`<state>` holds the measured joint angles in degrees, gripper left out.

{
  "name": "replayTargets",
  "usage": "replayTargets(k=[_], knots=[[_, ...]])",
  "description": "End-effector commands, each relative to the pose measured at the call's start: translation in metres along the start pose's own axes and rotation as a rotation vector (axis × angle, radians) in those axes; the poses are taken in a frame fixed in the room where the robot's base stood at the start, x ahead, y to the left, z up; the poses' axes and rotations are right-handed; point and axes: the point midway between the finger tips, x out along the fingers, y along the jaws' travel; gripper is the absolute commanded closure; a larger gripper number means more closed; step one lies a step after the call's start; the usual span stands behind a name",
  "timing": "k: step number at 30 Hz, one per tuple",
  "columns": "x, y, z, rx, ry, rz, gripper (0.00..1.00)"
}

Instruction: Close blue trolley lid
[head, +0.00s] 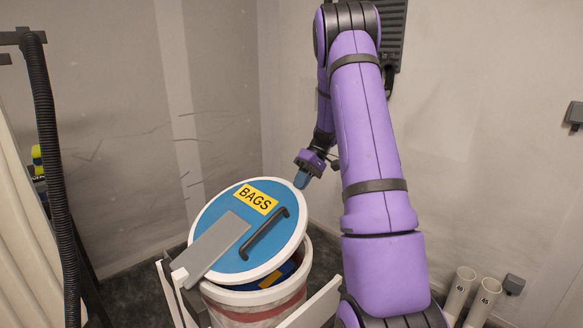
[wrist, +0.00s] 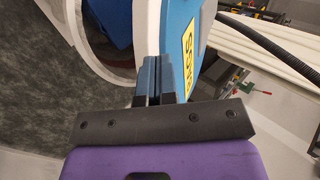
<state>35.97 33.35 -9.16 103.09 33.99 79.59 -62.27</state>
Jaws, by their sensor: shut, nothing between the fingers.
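The blue trolley lid (head: 222,221) has a white rim, a yellow BAGS label, a black handle and a grey plate. In the head view it stands tilted open above the white trolley bin (head: 290,292), with a gap at the front where blue contents show. My gripper (head: 302,180) is at the lid's upper right edge, its fingers shut and empty. In the wrist view the shut fingers (wrist: 158,80) lie in front of the lid's blue face (wrist: 205,45), beside the label; whether they touch it I cannot tell. The open bin mouth (wrist: 95,40) shows at upper left.
A black hose (head: 50,150) hangs at the left beside a pale curtain. White tubes (head: 460,290) stand at the lower right by the wall. Walls close in behind the bin. Pale panels (head: 318,302) flank the bin at the front.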

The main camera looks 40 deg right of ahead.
Motion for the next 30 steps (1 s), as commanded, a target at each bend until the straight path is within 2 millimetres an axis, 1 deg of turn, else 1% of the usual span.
replayTargets(k=[1,6,12,15,22,30], knots=[[0.006,0.014,0.001,0.007,-0.001,-0.031,1.00],[0.025,0.051,0.001,0.005,0.000,-0.129,1.00],[0.051,0.089,0.001,0.004,0.000,-0.238,1.00],[0.063,0.104,0.001,0.003,0.001,-0.285,1.00],[0.087,0.130,0.000,0.002,0.000,-0.369,1.00],[0.102,0.145,0.000,0.002,0.000,-0.419,1.00]])
